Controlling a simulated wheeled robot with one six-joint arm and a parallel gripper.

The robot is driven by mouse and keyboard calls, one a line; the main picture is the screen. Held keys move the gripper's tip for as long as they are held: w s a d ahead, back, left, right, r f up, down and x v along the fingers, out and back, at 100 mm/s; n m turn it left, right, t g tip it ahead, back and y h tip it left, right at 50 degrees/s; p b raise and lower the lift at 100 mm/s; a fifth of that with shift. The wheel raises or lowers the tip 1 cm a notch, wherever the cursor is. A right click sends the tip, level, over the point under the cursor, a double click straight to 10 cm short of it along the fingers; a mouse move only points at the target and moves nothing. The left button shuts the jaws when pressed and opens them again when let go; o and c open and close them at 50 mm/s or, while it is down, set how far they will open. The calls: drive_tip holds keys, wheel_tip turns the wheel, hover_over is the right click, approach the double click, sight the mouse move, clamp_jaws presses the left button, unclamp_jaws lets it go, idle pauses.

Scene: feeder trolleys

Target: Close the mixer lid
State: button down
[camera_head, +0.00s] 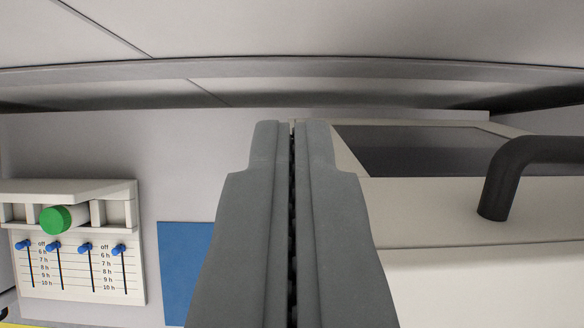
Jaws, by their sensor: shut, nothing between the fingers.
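My gripper (292,124) points away from the camera in the middle of the picture, its two grey fingers together with nothing between them. To its right stands a cream-white box-shaped body (480,285) with a dark window (415,152) in its top part. A thick black bar handle (505,180) sticks out from it at the right edge. This looks like the mixer, and the part with the window and handle looks like its lid. I cannot tell how far the lid is open. My fingers hide the left edge of this body and do not touch the handle.
A white panel (75,275) with blue sliders, hour marks and a green round knob (56,220) is on the wall at the left. A blue sheet (185,270) is beside it. A grey rail (200,75) crosses above. The wall between panel and fingers is otherwise bare.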

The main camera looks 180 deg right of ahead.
drive_tip(key=shift+s+f, duration=0.65)
drive_tip(key=shift+s, duration=0.3)
drive_tip(key=shift+s+f, duration=0.3)
drive_tip(key=shift+s, duration=0.4)
drive_tip(key=shift+s+d, duration=0.1)
drive_tip(key=shift+s, duration=0.05)
